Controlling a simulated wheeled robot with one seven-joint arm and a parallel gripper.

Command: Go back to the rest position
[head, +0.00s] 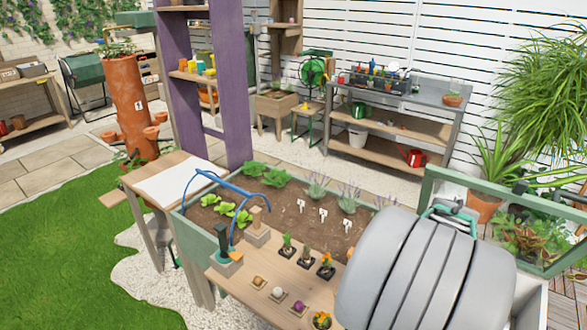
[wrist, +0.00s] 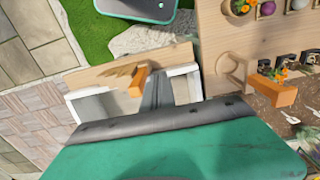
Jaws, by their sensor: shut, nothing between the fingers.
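My gripper (wrist: 158,78) shows in the wrist view as a dark narrow wedge of fingers beyond a green, black-edged body. Its fingers are together, with nothing seen between them. In the head view a large grey link of my arm fills the lower right. My fingers cannot be made out there.
A raised planter (head: 184,237) with seedlings and a blue hoop (head: 233,184) stands mid-scene. Its front wooden ledge (head: 235,285) holds small pots and bulbs. Lawn (head: 60,250) lies open at left.

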